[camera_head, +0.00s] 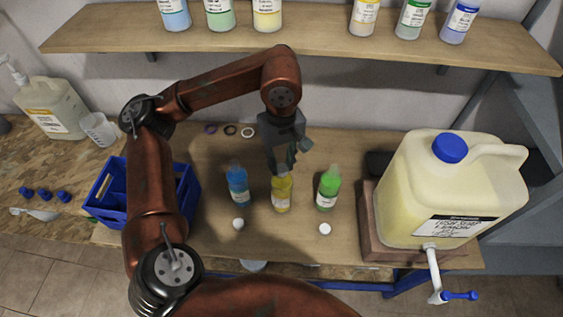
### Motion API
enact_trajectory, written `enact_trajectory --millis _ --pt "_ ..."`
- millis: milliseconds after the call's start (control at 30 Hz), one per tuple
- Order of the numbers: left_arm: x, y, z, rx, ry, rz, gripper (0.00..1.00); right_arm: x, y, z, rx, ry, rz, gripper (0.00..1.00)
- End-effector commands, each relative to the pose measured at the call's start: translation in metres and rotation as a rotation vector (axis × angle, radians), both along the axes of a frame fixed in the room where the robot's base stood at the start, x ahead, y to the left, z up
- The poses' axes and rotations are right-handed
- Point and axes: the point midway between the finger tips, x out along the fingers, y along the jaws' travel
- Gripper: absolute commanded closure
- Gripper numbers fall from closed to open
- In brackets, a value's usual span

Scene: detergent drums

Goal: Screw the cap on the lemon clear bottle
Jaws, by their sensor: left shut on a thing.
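The yellow bottle (281,194), which I take as the lemon clear bottle, stands upright on the table between the blue bottle (238,188) and the green bottle (327,190). My left gripper (281,168) points down right over its top, with its fingers at the neck. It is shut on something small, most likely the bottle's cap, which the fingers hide. I cannot tell how the cap sits on the neck. One white cap (238,224) lies in front of the blue bottle and another white cap (325,229) in front of the green one. My right gripper is not in view.
A large jug (440,190) with a blue lid and a tap stands at right on a wooden stand. A blue crate (112,190) is at left, partly behind my arm. Several rings lie behind the bottles. A shelf (310,41) with bottles runs above.

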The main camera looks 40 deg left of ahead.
Motion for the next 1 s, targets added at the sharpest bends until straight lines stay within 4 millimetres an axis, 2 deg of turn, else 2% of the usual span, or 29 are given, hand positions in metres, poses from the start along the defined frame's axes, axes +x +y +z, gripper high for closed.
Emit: enact_trajectory --millis 67,100,367,567,800,1000 --pt "0.0006 0.0 -0.0036 0.002 0.002 -0.049 1.0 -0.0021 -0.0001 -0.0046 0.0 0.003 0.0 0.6" --pt "0.0002 0.0002 -0.0026 0.002 0.002 -0.051 0.75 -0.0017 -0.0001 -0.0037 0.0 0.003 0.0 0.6" --pt "0.0001 0.0001 -0.0008 0.001 0.001 -0.049 0.57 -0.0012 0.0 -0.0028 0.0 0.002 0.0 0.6" --pt "0.0001 -0.0001 -0.0005 0.001 0.001 -0.048 0.57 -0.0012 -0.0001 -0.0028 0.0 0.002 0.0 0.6" --pt "0.0002 -0.0001 -0.0003 0.0 0.0 -0.048 0.42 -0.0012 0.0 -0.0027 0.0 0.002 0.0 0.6" --pt "0.0002 -0.0001 -0.0002 0.0 0.0 -0.048 0.42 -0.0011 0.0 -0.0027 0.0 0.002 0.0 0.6"
